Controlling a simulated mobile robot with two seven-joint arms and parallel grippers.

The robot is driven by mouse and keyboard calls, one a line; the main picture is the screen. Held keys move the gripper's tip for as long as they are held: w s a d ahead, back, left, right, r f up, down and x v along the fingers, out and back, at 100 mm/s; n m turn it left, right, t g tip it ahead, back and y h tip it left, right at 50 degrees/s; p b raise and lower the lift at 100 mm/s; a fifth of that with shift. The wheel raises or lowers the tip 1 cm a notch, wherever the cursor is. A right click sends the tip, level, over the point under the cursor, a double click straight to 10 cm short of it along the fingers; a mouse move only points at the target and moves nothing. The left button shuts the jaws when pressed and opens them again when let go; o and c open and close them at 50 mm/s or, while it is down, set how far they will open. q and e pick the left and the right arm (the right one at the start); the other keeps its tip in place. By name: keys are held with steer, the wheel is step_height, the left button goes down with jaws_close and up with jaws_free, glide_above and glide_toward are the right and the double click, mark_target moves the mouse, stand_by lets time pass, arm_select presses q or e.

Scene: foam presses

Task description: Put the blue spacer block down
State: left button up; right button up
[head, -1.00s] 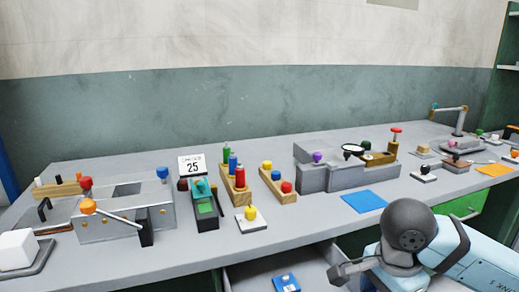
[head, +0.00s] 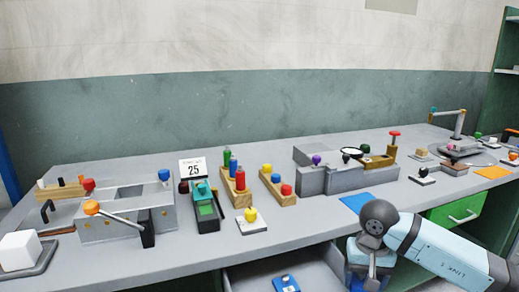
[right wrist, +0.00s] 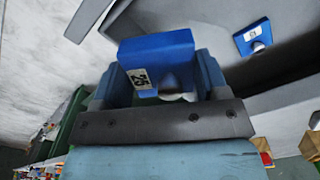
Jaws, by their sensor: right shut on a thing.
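The blue spacer block (right wrist: 157,50), with a white label reading 25, is between the fingers of my right gripper (right wrist: 158,78) in the right wrist view. The gripper is shut on it. In the head view my right gripper (head: 368,276) hangs at the lower right, in front of the bench edge and right of the open drawer (head: 325,267). The block is hard to make out there. A blue mat (head: 355,202) lies on the bench above the gripper. My left gripper is not in view.
Another blue block (head: 286,284) lies in the open drawer; it also shows in the right wrist view (right wrist: 252,37). A grey press fixture (head: 345,177) stands behind the mat. An orange mat (head: 492,173) lies farther right. A green drawer (head: 457,211) is below the bench.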

steer(key=shift+w+d+f+n, duration=0.2)
steer(key=shift+w+f+n, duration=0.1)
steer(key=shift+w+n, duration=0.2)
steer(key=shift+w+d+f+n, duration=0.2)
steer(key=shift+w+f+n, duration=0.1)
steer(key=shift+w+n, duration=0.2)
steer(key=shift+s+r+p, duration=0.2)
steer(key=shift+r+p, duration=0.7)
steer(key=shift+p, duration=0.15)
arm_select(q)
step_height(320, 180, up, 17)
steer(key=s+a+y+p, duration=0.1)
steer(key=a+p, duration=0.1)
steer(key=p, duration=2.4)
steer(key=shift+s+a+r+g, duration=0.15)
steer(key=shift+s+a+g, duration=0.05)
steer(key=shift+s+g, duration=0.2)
arm_select(e)
steer(key=s+r, duration=0.5)
steer(key=r, duration=0.6)
steer(key=s+r, duration=0.5)
steer(key=r, duration=0.7)
steer(key=shift+a, duration=0.1)
